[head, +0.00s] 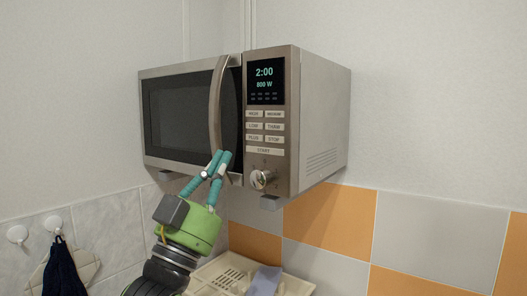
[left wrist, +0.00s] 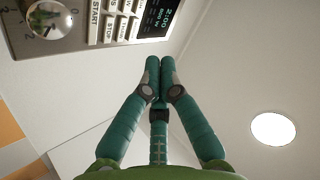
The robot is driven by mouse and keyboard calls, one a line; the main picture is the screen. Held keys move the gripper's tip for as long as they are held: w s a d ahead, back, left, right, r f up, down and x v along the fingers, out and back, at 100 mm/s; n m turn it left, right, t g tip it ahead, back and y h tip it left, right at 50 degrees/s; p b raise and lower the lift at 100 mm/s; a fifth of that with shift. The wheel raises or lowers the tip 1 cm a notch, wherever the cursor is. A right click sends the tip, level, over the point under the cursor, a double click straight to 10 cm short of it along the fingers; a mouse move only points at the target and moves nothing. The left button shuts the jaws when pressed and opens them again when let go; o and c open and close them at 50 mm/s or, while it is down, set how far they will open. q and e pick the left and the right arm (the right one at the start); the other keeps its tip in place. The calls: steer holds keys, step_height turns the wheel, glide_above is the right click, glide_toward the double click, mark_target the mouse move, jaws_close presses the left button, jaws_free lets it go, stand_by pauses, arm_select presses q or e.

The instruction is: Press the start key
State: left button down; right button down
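The microwave (head: 320,115) is mounted on the wall with its door shut. Its start key (head: 264,151) is the wide, pale key at the bottom of the keypad, above the round knob. The start key also shows in the left wrist view (left wrist: 94,14), near the top edge. My left gripper (head: 221,156) is in front of the door handle's lower end, left of the start key and apart from it. In the left wrist view its fingertips (left wrist: 160,64) are together with nothing between them. My right gripper is in neither view.
The display (head: 265,79) reads 2:00 and 800 W. The curved door handle (head: 216,105) is close to my left fingers. The chrome knob (head: 261,179) sits under the key. A cream rack (head: 222,273) stands below, and a dark cloth (head: 61,270) hangs at left.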

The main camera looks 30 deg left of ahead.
mark_target(264, 151)
arm_select(q)
steer(key=shift+w+d, duration=0.2)
steer(key=shift+w, duration=2)
steer(key=shift+w+d, duration=0.15)
steer(key=shift+w, duration=2)
steer(key=shift+w, duration=0.1)
steer(key=shift+w, duration=0.35)
